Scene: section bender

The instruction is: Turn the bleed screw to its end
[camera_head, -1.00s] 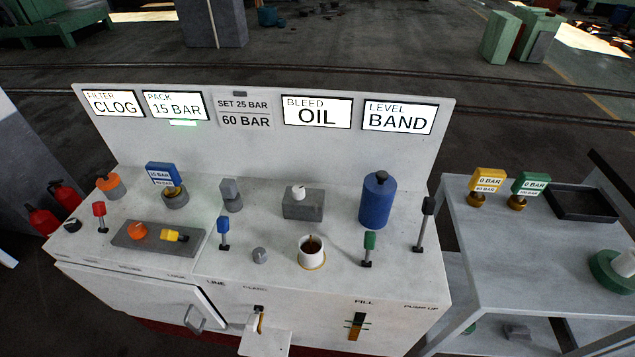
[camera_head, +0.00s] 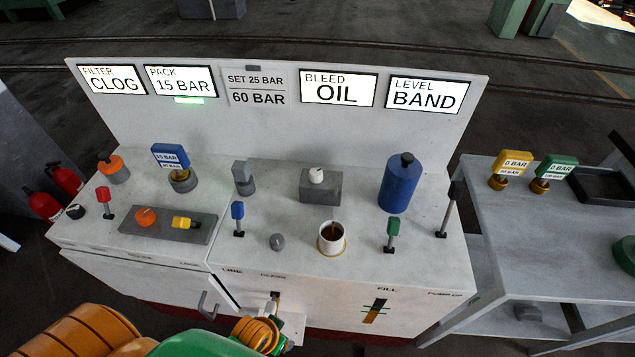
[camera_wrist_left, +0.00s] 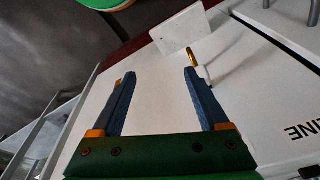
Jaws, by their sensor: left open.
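My left arm comes in from the lower left, and its wrist stands low in front of the bench front. In the left wrist view my left gripper (camera_wrist_left: 158,75) is open and empty, its two blue-grey fingers spread over the white front panel. A brass pin with a pale end (camera_wrist_left: 192,58) shows close by the right fingertip, apart from it as far as I can tell; in the head view this fitting (camera_head: 276,299) sits on the bench front, partly hidden by my arm. I cannot tell for certain which part is the bleed screw. The bleed display (camera_head: 338,90) reads OIL.
A white plate (camera_wrist_left: 181,30) juts from the front beside the brass pin. A door handle (camera_head: 208,306) stands out to its left. On the bench top are a cup of dark liquid (camera_head: 332,238), a grey knob (camera_head: 277,242) and several levers. A side table (camera_head: 500,225) stands right.

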